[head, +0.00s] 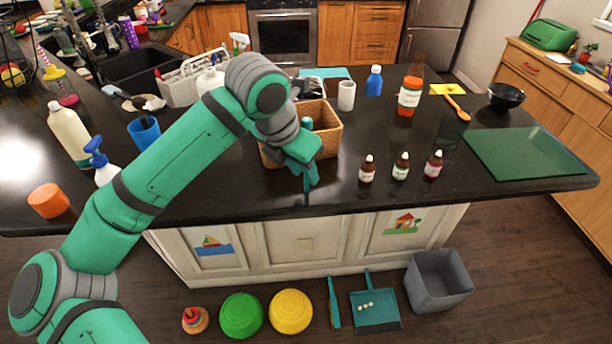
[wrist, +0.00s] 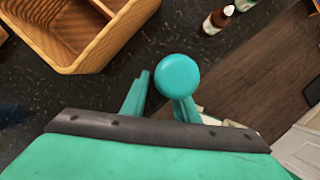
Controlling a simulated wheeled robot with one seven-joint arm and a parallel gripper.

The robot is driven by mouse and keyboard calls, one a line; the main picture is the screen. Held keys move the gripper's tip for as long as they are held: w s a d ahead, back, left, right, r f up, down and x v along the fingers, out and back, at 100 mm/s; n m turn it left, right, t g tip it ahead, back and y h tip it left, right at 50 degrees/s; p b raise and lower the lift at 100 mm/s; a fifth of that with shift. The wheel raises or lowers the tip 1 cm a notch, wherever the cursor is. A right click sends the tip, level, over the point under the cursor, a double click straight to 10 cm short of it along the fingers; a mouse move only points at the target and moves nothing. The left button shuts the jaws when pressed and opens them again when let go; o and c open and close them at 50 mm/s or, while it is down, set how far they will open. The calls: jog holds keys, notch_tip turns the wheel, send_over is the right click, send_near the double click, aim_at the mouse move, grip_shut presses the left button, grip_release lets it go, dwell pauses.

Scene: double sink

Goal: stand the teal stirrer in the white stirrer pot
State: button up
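The teal stirrer shows its round end (wrist: 178,75) in the wrist view, in front of one fingertip of my gripper (wrist: 160,88). The fingers stand close together, and the stirrer appears held between them; its knob hides most of the shaft and the contact. In the head view my gripper (head: 308,174) is over the front part of the counter, just in front of the wicker basket. The white stirrer pot (head: 346,95) stands upright behind and right of my gripper, apart from it. The pot is outside the wrist view.
The wicker basket (head: 328,132) is close behind my gripper. Several small dropper bottles (head: 401,167) stand to the right. A blue bottle (head: 374,80) and an orange-capped bottle (head: 409,96) stand right of the pot. A green glass board (head: 525,153) lies at the far right.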

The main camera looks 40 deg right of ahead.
aim_at(306, 122)
jog(key=v, duration=0.8)
jog(key=shift+r, duration=0.3)
jog(key=shift+a, duration=0.1)
